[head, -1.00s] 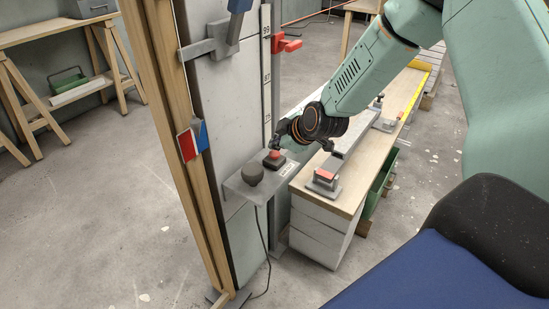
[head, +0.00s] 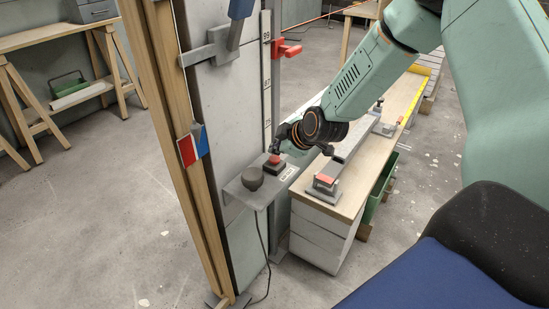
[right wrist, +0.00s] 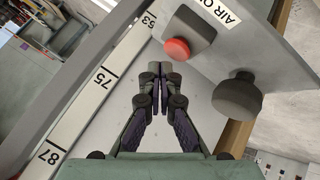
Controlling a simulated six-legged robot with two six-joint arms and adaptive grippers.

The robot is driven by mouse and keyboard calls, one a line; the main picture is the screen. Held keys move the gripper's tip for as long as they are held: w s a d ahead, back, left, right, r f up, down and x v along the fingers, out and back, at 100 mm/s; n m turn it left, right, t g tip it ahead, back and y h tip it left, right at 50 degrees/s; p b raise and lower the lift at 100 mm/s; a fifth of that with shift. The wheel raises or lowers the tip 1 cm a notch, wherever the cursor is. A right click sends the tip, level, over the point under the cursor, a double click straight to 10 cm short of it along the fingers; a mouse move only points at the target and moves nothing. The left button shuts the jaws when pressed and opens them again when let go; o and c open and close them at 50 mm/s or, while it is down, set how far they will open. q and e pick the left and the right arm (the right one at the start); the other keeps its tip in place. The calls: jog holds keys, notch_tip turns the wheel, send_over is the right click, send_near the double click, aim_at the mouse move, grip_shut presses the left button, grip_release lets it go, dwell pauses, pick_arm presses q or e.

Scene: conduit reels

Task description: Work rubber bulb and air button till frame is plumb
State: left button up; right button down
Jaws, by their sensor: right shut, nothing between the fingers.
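A dark rubber bulb (head: 252,178) sits on a small grey shelf (head: 236,193) fixed at the wall panel; it also shows in the right wrist view (right wrist: 238,97). Beside it is a red air button (head: 274,160) on a dark block, also in the right wrist view (right wrist: 177,49). My right gripper (head: 277,142) is shut and empty, close above the button in the head view. In the right wrist view its closed fingertips (right wrist: 159,72) appear just beside the button; contact cannot be told. The wooden frame (head: 178,130) stands upright at the left. My left gripper is out of view.
A numbered scale (head: 267,70) runs up beside the panel, with a red clamp (head: 286,50) at its right. A red and blue flag (head: 192,145) sits on the frame. A long bench (head: 345,190) with clamped metal stands at right.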

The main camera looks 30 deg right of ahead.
aim_at(276, 159)
jog(key=shift+f, duration=0.15)
jog(key=shift+f, duration=0.3)
jog(key=shift+f+b, duration=0.45)
jog(key=shift+f, duration=0.15)
dwell(1.1)
dwell(0.7)
jog(key=shift+r+p, duration=1.05)
jog(key=shift+p, duration=0.15)
notch_tip(276, 159, up, 5)
jog(key=p, duration=0.5)
jog(key=shift+p, duration=0.35)
